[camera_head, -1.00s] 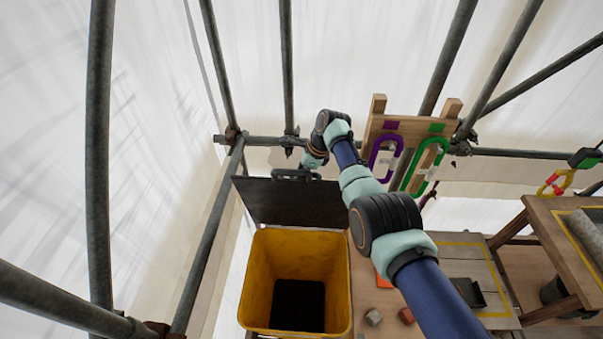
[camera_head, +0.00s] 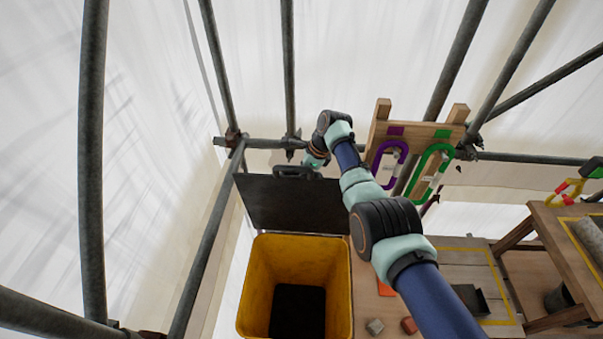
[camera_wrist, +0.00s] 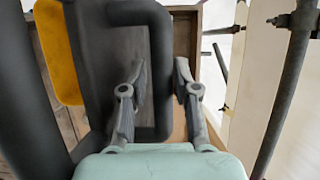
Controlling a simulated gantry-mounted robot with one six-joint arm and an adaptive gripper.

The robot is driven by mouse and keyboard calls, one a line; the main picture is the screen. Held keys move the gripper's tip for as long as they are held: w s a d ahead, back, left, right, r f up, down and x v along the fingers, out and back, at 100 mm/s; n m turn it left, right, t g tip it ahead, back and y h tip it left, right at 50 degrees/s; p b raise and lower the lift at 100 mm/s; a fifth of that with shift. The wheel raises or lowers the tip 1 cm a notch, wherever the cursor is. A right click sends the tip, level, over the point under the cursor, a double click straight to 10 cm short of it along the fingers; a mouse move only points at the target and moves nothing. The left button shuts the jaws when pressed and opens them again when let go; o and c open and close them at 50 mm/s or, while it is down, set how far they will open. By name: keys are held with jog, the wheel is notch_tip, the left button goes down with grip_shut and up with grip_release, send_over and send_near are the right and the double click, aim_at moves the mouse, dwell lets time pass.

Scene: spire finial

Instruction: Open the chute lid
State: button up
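The chute is a yellow bin (camera_head: 341,290) with a dark inside. Its dark, flat lid (camera_head: 290,203) stands raised behind the opening, which is uncovered. A dark handle (camera_head: 283,170) sits at the lid's upper edge. My gripper (camera_head: 312,166) is at the right end of this handle, partly hidden by my wrist. In the wrist view my gripper (camera_wrist: 161,80) has its two fingers apart, with one bar of the handle (camera_wrist: 160,45) showing between or just behind them. Firm contact cannot be made out. A yellow part of the chute (camera_wrist: 60,55) shows at upper left.
Scaffold poles (camera_head: 92,160) stand at left and behind. A wooden rack (camera_head: 420,130) with a purple carabiner (camera_head: 377,165) and a green carabiner (camera_head: 420,170) is right of my wrist. Small blocks (camera_head: 375,326) lie right of the chute. A wooden table (camera_head: 550,225) is at far right.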

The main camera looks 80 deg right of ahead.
jog(key=shift+r, duration=0.15)
jog(key=shift+s+d+r, duration=0.1)
jog(key=shift+s+r, duration=0.05)
jog(key=shift+r, duration=0.2)
jog(key=v, duration=1.1)
